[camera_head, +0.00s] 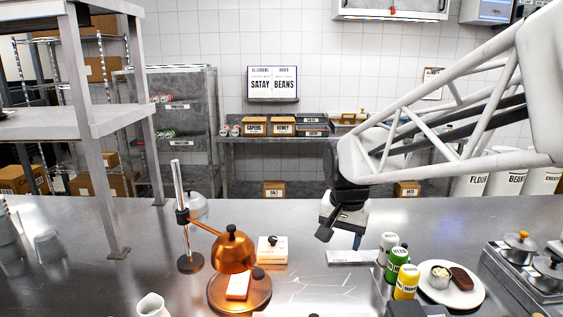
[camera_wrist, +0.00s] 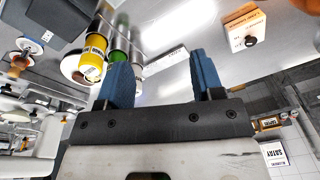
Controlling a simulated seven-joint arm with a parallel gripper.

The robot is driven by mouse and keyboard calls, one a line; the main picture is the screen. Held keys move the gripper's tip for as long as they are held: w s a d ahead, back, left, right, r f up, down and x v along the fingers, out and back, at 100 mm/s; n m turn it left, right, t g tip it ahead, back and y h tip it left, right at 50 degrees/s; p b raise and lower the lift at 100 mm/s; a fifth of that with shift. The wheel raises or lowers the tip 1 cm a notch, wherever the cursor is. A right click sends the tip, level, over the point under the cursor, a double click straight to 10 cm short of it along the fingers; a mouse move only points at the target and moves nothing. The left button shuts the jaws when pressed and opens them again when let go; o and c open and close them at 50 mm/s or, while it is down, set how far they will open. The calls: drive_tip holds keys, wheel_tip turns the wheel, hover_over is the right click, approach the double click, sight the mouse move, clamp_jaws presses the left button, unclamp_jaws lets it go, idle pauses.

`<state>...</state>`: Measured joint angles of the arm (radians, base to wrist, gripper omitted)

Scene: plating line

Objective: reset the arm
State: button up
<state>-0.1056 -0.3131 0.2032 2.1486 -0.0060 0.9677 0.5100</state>
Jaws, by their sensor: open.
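My gripper (camera_head: 348,238) hangs above the steel counter right of the picture's middle, at the end of my white arm that reaches in from the right. Whether the fingertips touch anything cannot be told.
Right of my gripper stand a green bottle (camera_head: 397,264), a yellow bottle (camera_head: 406,282) and a white plate (camera_head: 466,299) with food. Left are a copper dome (camera_head: 233,250) on a stand and a small labelled box (camera_head: 272,255). A metal shelf frame (camera_head: 92,150) rises at left.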

drive_tip(key=s+d+f+n, duration=0.1)
drive_tip(key=s+d+n, duration=0.1)
drive_tip(key=s, duration=0.8)
drive_tip(key=s+d+f+n+t, duration=0.1)
drive_tip(key=s+d+f+n, duration=0.1)
drive_tip(key=s, duration=0.9)
drive_tip(key=shift+s+d+f, duration=0.15)
drive_tip(key=shift+d+f, duration=0.05)
drive_tip(key=shift+d, duration=0.65)
